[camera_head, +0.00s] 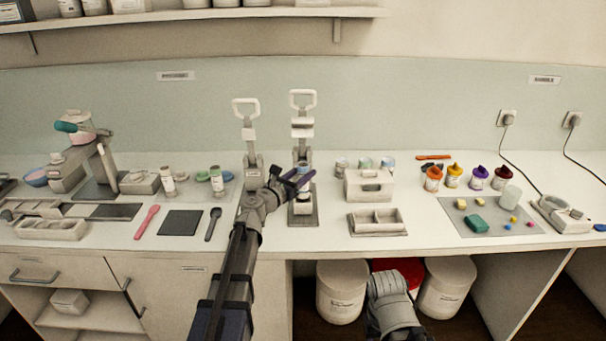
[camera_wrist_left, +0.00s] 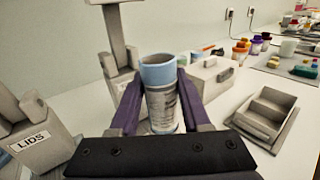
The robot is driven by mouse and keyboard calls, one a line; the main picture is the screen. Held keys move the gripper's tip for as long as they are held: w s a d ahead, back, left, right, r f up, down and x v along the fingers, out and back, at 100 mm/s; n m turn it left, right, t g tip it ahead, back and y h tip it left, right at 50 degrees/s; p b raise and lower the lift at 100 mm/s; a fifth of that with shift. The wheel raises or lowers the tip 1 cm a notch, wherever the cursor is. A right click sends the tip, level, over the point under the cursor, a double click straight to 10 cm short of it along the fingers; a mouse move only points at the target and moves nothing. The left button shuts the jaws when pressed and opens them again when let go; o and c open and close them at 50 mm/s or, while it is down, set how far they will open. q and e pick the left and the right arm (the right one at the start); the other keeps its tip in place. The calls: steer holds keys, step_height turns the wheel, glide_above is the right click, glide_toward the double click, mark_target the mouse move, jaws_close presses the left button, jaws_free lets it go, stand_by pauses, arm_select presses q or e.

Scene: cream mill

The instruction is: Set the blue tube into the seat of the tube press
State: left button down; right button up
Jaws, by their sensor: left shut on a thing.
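The blue tube (camera_wrist_left: 160,108), with a light blue rim and a grey printed label, stands nearly upright between the purple fingers of my left gripper (camera_wrist_left: 158,112). In the head view my left gripper (camera_head: 296,181) is at the right-hand lever press, which I take as the tube press (camera_head: 302,130). Its white handle is raised. In the left wrist view its post (camera_wrist_left: 116,40) rises behind and left of the tube. The tube's lower end and the seat are hidden, so I cannot tell whether they touch. My right arm's end (camera_head: 392,305) is low before the bins; its fingers are unclear.
A second press (camera_head: 248,130), labelled LIDS in the left wrist view (camera_wrist_left: 32,135), stands just left. A pale caddy (camera_head: 369,186) and a divided tray (camera_head: 378,222) stand to the right. A dark mat (camera_head: 180,223) lies left, beside a black spatula (camera_head: 213,224).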

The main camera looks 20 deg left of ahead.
mark_target(303, 188)
arm_select(q)
steer(key=shift+f+b, duration=0.6)
stand_by(0.8)
steer(key=shift+f+b, duration=0.7)
steer(key=shift+f+b, duration=0.4)
steer(key=shift+f+b, duration=0.85)
steer(key=shift+f, duration=0.2)
stand_by(0.5)
steer(key=shift+c, duration=1.4)
jaws_free()
steer(key=shift+r, duration=0.15)
